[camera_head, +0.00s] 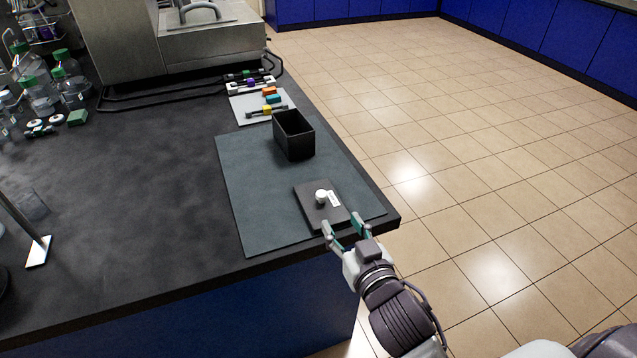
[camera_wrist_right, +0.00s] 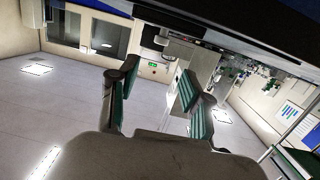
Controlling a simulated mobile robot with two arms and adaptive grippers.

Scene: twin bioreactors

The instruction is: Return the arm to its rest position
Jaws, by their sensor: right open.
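My right gripper (camera_head: 344,228) is open and empty at the front right edge of the dark bench. Its fingertips are close to the near edge of a flat black plate (camera_head: 312,212) with a white knob and a white label on it; I cannot tell whether they touch. In the right wrist view the open gripper (camera_wrist_right: 155,90) has nothing between its fingers. Behind it the room shows, with the dark underside of something across the top. My left gripper is in neither view.
A black open box (camera_head: 294,136) stands on the grey-green mat (camera_head: 245,180). Behind it a white sheet (camera_head: 241,109) holds small coloured parts. Glass bottles with green caps (camera_head: 66,65) stand at the back left. The tiled floor (camera_head: 470,150) to the right is clear.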

